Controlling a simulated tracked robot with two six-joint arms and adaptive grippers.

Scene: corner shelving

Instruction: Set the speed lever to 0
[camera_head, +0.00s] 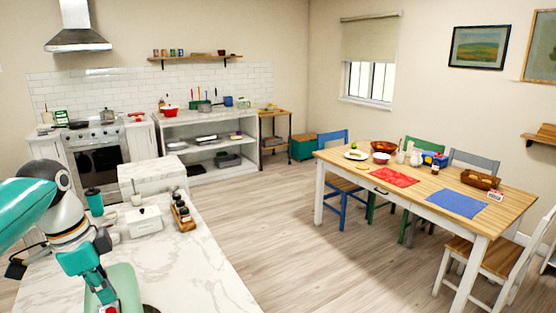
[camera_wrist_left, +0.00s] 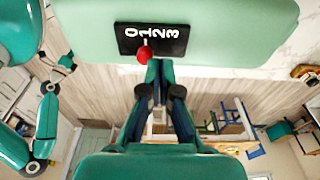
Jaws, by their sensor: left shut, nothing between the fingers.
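The speed lever shows in the left wrist view as a red ball knob (camera_wrist_left: 144,54) on a short stem. It sits at the edge of a dark panel (camera_wrist_left: 180,47) marked 0, 1, 2, 3, and its stem lines up roughly with the 1. The panel is on a mint-green appliance (camera_wrist_left: 230,15), which also shows in the head view (camera_head: 127,284). My left gripper (camera_wrist_left: 155,66) is shut and empty, its fingertips close beside the knob on its right. I cannot tell if they touch. My right gripper is not in view.
The appliance stands on a marble-topped counter (camera_head: 190,255). A white lidded pot (camera_head: 145,221), a spice rack (camera_head: 181,213) and a dark-lidded teal container (camera_head: 94,203) are behind it. The counter's right part is clear. A dining table (camera_head: 335,158) stands across the floor.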

